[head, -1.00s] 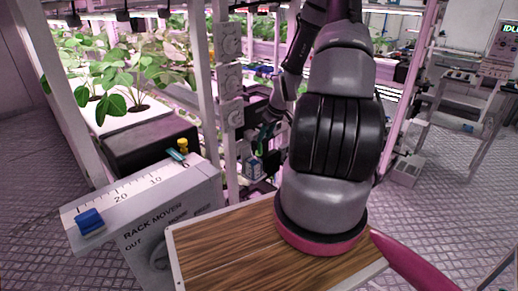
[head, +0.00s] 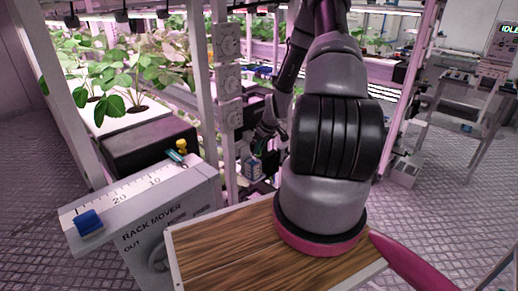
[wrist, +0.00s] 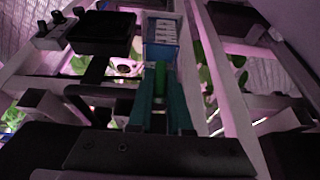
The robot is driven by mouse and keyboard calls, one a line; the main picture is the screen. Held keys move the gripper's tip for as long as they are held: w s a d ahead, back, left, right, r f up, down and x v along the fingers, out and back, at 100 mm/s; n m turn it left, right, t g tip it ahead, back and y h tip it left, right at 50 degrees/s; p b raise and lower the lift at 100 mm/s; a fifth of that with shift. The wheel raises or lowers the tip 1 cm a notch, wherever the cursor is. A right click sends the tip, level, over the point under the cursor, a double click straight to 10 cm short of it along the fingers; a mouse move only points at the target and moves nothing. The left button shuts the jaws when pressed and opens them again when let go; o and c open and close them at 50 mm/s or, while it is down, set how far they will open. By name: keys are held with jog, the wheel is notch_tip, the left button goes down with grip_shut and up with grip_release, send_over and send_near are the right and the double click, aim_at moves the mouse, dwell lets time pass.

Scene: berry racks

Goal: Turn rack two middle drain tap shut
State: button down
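My gripper (wrist: 160,82) shows in the wrist view as two teal fingers, close together, pointing at a blue box with a white label (wrist: 162,38). A narrow green piece (wrist: 160,76) shows between the fingertips, and it may be the tap's lever. I cannot tell whether the fingers clamp it. In the head view my gripper (head: 261,144) is low between the racks, just above the same blue and white box (head: 252,167). The tap's body and lever angle are not clear.
A rack mover box (head: 160,215) with a blue slider (head: 88,222) stands at the front left. A dark tank (head: 150,148) with a yellow-topped teal fitting (head: 181,149) sits behind it. Rack posts (head: 228,100) stand close left of my arm.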

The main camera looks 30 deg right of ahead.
jog(key=shift+d, duration=0.1)
jog(key=y, duration=0.1)
jog(key=g+y, duration=0.1)
jog(key=shift+w+d+m+y, duration=0.1)
jog(key=shift+d+m+y, duration=0.05)
jog(key=shift+m+y, duration=0.15)
jog(key=m+y, duration=0.1)
jog(key=y, duration=0.3)
jog(key=m+g+y, duration=0.1)
jog(key=y, duration=0.4)
jog(key=f+m+g+y, duration=0.1)
jog(key=y, duration=0.3)
jog(key=shift+d+m+y, duration=0.15)
jog(key=shift+m+y, duration=0.15)
jog(key=shift+m, duration=0.1)
dwell(0.4)
jog(key=c, duration=0.8)
grip_release()
jog(key=shift+c, duration=0.2)
